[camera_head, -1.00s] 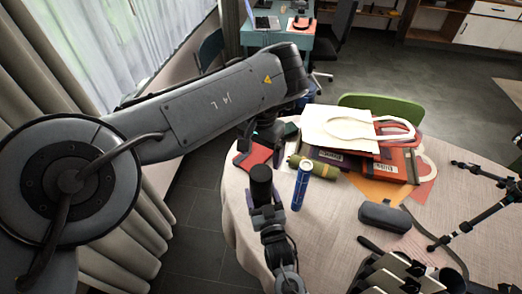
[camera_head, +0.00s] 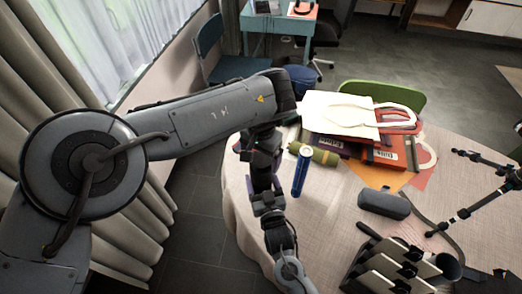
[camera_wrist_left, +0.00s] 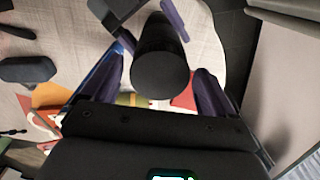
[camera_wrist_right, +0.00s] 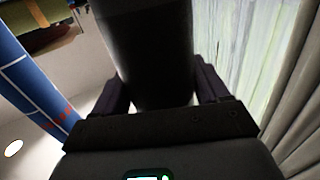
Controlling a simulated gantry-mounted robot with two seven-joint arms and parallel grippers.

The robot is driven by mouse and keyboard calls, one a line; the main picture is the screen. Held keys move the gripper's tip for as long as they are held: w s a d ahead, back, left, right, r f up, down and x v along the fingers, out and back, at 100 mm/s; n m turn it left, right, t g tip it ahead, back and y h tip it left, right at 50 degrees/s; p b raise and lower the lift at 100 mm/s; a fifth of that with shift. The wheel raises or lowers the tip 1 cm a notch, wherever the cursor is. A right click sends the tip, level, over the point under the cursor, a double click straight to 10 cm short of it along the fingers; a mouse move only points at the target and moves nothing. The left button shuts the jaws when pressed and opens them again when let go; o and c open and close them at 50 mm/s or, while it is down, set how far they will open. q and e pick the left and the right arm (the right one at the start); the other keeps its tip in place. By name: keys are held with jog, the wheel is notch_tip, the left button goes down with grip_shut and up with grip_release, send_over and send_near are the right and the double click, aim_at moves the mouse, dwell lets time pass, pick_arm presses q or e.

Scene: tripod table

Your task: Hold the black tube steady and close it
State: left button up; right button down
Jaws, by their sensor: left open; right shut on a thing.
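The black tube (camera_wrist_right: 150,55) stands upright, with my right gripper (camera_head: 267,200) shut on it near the table's front left edge. In the right wrist view it fills the space between my right fingers. My left gripper (camera_head: 262,165) points down right over the tube's top and hides most of it in the head view. In the left wrist view the tube's dark round top (camera_wrist_left: 160,75) lies between my spread left fingers, with gaps on both sides. The right fingers show beyond it. I cannot tell from this dark end whether a cap is on.
A blue tube (camera_head: 301,172) stands close to the right. An olive roll (camera_head: 318,154) lies behind it, near stacked bags and boxes (camera_head: 365,145). A grey case (camera_head: 384,204), a black rack (camera_head: 395,265) and a tripod (camera_head: 480,205) occupy the table's right side.

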pick_arm(q)
jog(key=shift+f, duration=0.1)
jog(key=shift+c, duration=0.4)
pick_arm(e)
jog(key=shift+f, duration=0.1)
pick_arm(q)
jog(key=c, duration=1)
jog(key=m, duration=1.1)
jog(key=shift+m, duration=0.3)
jog(key=m, duration=1.2)
jog(key=shift+m, duration=0.4)
jog(key=o, duration=1.2)
jog(key=shift+c, duration=0.2)
